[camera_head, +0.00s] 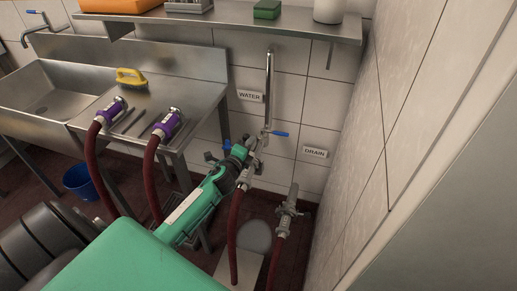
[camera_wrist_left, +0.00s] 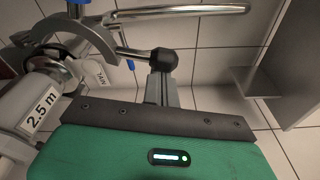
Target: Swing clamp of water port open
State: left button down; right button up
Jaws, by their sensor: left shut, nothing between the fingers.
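The water port's clamp (camera_head: 250,146) is at the lower end of the steel water pipe (camera_head: 269,85), beside the WATER sign (camera_head: 250,96). In the left wrist view the clamp (camera_wrist_left: 92,38) is a metal band around a pipe joint, and a short rod from it ends in a dark knob (camera_wrist_left: 163,59). My left gripper (camera_head: 239,154), on the green arm, is shut and empty at the clamp. In the wrist view its fingers (camera_wrist_left: 162,84) are right at the knob, partly hidden by it. I cannot tell whether they touch, or whether the clamp is open. My right gripper is not in view.
A dark red hose (camera_head: 235,235) hangs below the water port. The drain fitting (camera_head: 289,208) with another hose stands to the right, near the tiled wall (camera_head: 375,130). Two purple-handled hose ends (camera_head: 168,125) rest on the sink counter at left. A blue bucket (camera_head: 80,180) is on the floor.

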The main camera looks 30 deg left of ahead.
pick_arm(q)
jog(key=s+a+n+t, duration=0.1)
jog(key=s+a+n, duration=0.1)
jog(key=a+n, duration=0.8)
jog(key=shift+s, duration=0.3)
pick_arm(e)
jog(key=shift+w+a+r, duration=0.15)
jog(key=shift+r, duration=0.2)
pick_arm(q)
jog(key=shift+r, duration=0.1)
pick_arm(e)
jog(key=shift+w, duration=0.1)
